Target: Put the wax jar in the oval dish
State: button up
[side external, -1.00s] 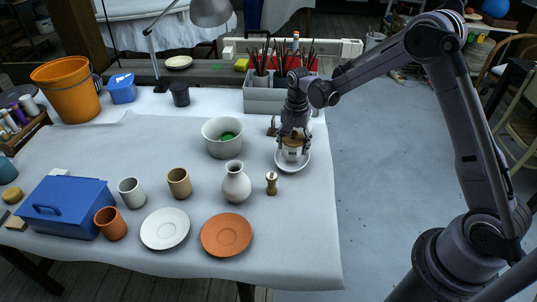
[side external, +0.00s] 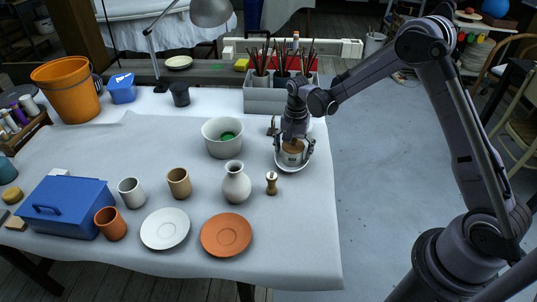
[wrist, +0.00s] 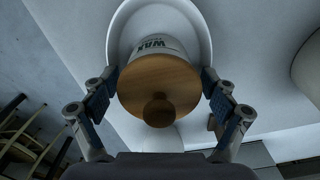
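The wax jar (side external: 292,154) is pale with a dark label and a wooden lid. It stands in the white oval dish (side external: 291,169) near the right edge of the table. In the wrist view, the jar's round wooden lid (wrist: 160,85) with its knob faces me, and the dish rim (wrist: 116,32) shows around the jar. My gripper (side external: 295,147) is open, with one finger on each side of the jar. In the wrist view, my gripper (wrist: 160,95) has its fingers spread beside the lid. The jar's base is partly hidden by the dish rim.
A small wooden-topped item (side external: 272,183), a white vase (side external: 236,183) and a large white pot (side external: 223,138) stand left of the dish. A grey holder with brushes (side external: 264,99) stands behind. Plates, cups and a blue box (side external: 66,207) occupy the front left.

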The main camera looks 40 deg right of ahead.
notch_tip(320, 180, up, 12)
jog(key=shift+f, duration=0.1)
jog(key=shift+s+a+r, duration=0.1)
jog(key=shift+s+r, duration=0.1)
jog(key=shift+r, duration=0.35)
jog(key=s+a+r+n+t, duration=0.2)
jog(key=s+n, duration=0.4)
jog(key=s, duration=0.4)
jog(key=s+a+r+n+t, duration=0.3)
jog(key=s+r+n+t, duration=0.1)
jog(key=s, duration=0.7)
jog(key=shift+r+n+t, duration=0.3)
jog(key=shift+n+t, duration=0.3)
jog(key=shift+n, duration=0.4)
